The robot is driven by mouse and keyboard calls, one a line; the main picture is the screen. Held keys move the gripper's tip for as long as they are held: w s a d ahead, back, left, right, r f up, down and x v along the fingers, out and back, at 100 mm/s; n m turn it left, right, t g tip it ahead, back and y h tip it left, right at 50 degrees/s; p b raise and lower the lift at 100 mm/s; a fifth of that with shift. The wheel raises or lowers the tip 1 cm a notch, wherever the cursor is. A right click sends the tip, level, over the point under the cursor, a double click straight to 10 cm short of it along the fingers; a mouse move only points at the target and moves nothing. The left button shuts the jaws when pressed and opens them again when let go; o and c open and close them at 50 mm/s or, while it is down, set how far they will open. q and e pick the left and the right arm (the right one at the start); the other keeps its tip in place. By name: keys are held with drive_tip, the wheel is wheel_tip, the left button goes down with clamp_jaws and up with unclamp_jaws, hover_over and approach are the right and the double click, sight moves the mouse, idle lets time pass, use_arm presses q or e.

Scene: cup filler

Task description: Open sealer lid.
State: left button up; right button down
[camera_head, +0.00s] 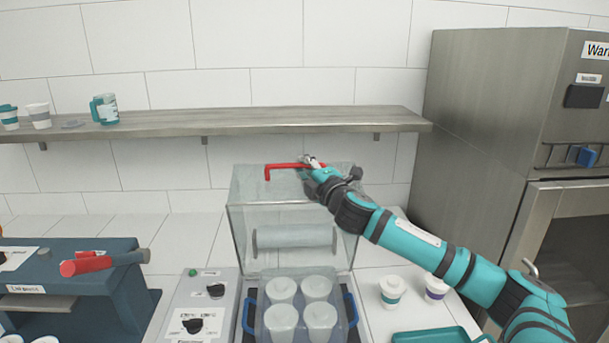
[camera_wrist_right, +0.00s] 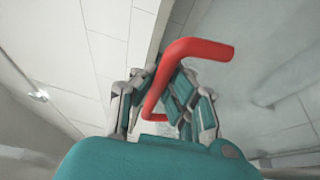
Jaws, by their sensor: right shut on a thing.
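The sealer's clear lid (camera_head: 250,195) stands raised, tilted up behind the sealer base. A red handle (camera_head: 283,166) runs along the lid's top edge. My right gripper (camera_head: 312,164) is shut on the red handle at its right part. In the right wrist view the red handle (camera_wrist_right: 199,49) passes between the fingers of my right gripper (camera_wrist_right: 165,100). Several white cups (camera_head: 281,290) stand in the tray (camera_head: 247,317) with blue handles, below the lid. A film roll (camera_head: 294,237) shows through the lid. My left gripper is not in view.
A control box (camera_head: 207,300) with knobs stands left of the sealer. A blue machine with a red-ended lever (camera_head: 88,264) is further left. A shelf (camera_head: 240,121) runs behind, above the lid. Lidded cups (camera_head: 391,289) and a teal tray (camera_head: 437,336) are at right, near a steel cabinet (camera_head: 475,120).

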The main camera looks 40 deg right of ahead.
drive_tip(key=shift+s+a+f+b, duration=0.1)
drive_tip(key=shift+s+a+b, duration=0.35)
drive_tip(key=shift+s, duration=0.35)
drive_tip(key=shift+w+d, duration=0.1)
drive_tip(key=shift+w, duration=0.15)
drive_tip(key=c, duration=1.3)
unclamp_jaws()
drive_tip(key=shift+s, duration=0.1)
drive_tip(key=shift+c, duration=0.2)
drive_tip(key=s+a+f, duration=0.1)
drive_tip(key=s+a, duration=0.1)
drive_tip(key=s, duration=0.9)
drive_tip(key=shift+s, duration=0.3)
drive_tip(key=shift+d+f, duration=0.1)
